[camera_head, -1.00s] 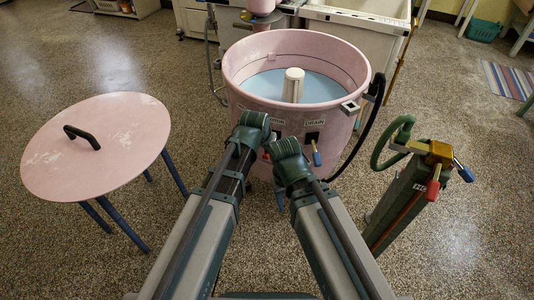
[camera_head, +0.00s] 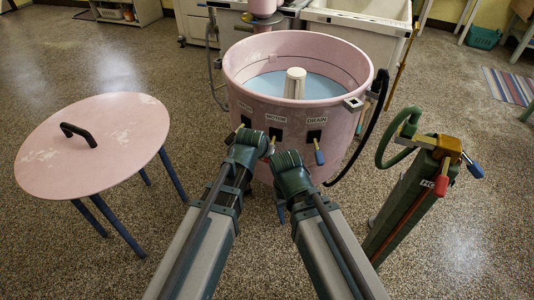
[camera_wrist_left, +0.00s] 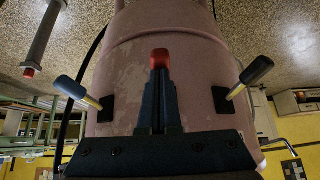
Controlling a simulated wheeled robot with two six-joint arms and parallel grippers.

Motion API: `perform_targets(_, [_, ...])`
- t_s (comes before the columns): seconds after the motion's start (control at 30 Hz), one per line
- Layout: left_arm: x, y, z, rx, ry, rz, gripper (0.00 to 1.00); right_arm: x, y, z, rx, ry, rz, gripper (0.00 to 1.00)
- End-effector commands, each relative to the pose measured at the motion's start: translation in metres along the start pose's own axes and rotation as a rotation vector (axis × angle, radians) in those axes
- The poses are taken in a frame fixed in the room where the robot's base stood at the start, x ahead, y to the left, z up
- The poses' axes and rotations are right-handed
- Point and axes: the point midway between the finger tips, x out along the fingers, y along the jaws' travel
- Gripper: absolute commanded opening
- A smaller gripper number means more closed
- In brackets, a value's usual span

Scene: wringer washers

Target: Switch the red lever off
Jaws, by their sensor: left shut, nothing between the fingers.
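The pink washer tub (camera_head: 345,75) has a row of dark lever slots under small labels, the middle one reading MOTOR and the right one DRAIN. A red-tipped lever (camera_head: 270,149) shows partly at the MOTOR slot, between my arms. In the left wrist view its red tip (camera_wrist_left: 161,55) lies right at the ends of my left gripper's shut fingers (camera_wrist_left: 159,75); contact cannot be told. In the head view my left gripper (camera_head: 248,139) is in front of the tub, its fingers hidden. My right gripper (camera_head: 288,163) is beside it, lower, its fingers also hidden.
A blue-tipped lever (camera_head: 319,157) hangs at DRAIN; another blue lever (camera_wrist_left: 71,87) shows in the wrist view. A green post (camera_head: 400,215) at right carries another red lever (camera_head: 441,185) and a blue one. A pink round table (camera_head: 110,160) stands at left.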

Motion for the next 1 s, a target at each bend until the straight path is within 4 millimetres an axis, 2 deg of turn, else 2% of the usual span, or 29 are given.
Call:
perform_targets(0.7, [0.002, 0.001, 0.005, 0.000, -0.010, 0.001, 0.00, 0.003, 0.000, 0.000, 0.000, 0.000, 0.001, 0.50])
perform_targets(0.87, [-0.004, 0.000, 0.002, 0.000, -0.009, 0.001, 0.00, -0.003, 0.000, 0.000, 0.000, 0.000, 0.000, 0.50])
perform_targets(1.0, [-0.017, 0.000, -0.003, 0.000, -0.004, 0.000, 0.00, -0.016, 0.001, 0.001, 0.001, 0.000, -0.002, 0.50])
